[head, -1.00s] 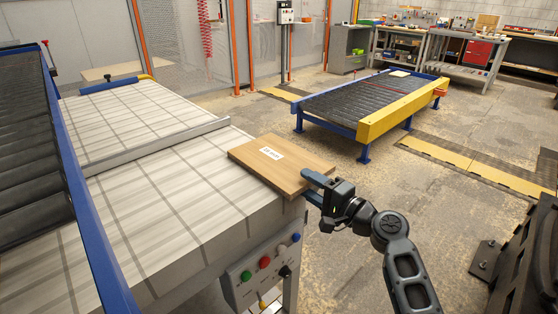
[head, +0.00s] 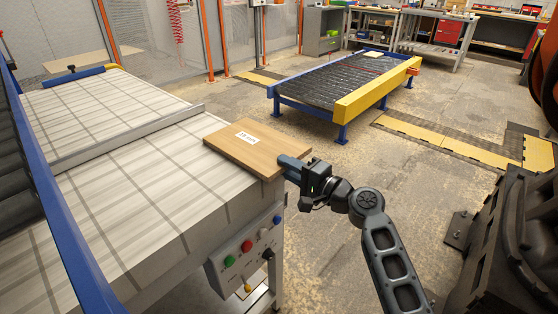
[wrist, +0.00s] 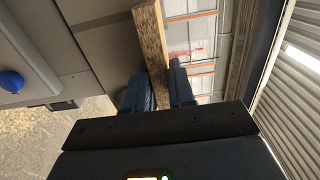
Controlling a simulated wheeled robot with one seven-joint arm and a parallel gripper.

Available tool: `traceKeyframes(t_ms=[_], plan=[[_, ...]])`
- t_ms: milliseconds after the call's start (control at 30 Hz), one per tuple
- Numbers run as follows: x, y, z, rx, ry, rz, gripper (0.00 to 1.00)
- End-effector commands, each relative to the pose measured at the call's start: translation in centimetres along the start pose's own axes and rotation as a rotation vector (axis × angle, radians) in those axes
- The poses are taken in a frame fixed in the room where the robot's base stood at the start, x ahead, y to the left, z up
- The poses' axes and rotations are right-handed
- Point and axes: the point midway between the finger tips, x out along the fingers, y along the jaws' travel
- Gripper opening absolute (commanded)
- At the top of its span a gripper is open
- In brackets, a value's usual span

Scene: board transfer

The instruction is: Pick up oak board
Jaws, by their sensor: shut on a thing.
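The oak board (head: 246,150) is a flat light-brown panel with a white label on its top face. It lies at the near right corner of the pale striped machine table (head: 130,201), in the head view. My gripper (head: 287,169) is shut on the board's right corner, one finger above and the other largely hidden below. In the wrist view the board (wrist: 152,45) shows edge-on between the two blue-grey fingers (wrist: 160,88). I cannot tell whether the board is touching the table or slightly raised.
A control panel with coloured buttons (head: 246,246) is on the table's side below the board. A roller conveyor with a yellow end guard (head: 367,99) stands beyond open floor (head: 330,160). A dark machine (head: 505,250) stands at the right. A fence rail (head: 120,149) crosses the table.

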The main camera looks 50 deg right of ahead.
Motion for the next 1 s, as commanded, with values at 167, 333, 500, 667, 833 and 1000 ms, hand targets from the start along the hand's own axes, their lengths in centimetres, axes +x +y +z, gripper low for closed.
traceKeyframes(t_ms=[167, 333, 500, 667, 833, 1000], plan=[[0.0, -1.6, 0.0, -0.001, 0.000, -0.002, 0.00], [0.0, -3.8, -0.1, -0.002, 0.001, -0.002, 0.00], [-2.0, -5.8, -1.5, -0.001, 0.006, -0.003, 0.00], [-4.8, -7.9, -3.4, -0.002, 0.005, -0.004, 0.00], [-7.3, -9.6, -5.0, -0.002, 0.002, -0.004, 0.00], [-8.9, -10.6, -6.1, -0.002, 0.003, -0.004, 0.00]])
